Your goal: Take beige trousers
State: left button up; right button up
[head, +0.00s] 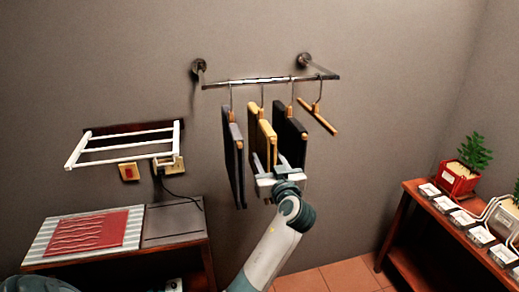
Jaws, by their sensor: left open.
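Beige trousers (262,132) hang folded on a hanger from the wall rail, between dark grey trousers (233,150) on the left and black trousers (291,135) on the right. My left gripper (266,168) is open at the lower end of the beige trousers, its fingers pointing up. The fingers overlap the bottom of the beige trousers in the picture, and I cannot tell whether they touch the cloth. The gripper hides part of the lower ends. My right gripper is not in view.
The metal rail (270,80) also carries an empty wooden hanger (318,116) at its right end. A white wall rack (125,145) is at left above a low table with a red cloth (88,231). A wooden shelf (412,217) with potted plants stands at right.

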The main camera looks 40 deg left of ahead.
pick_arm(q)
jog(key=c, duration=1)
jog(key=shift+r, duration=0.1)
grip_shut()
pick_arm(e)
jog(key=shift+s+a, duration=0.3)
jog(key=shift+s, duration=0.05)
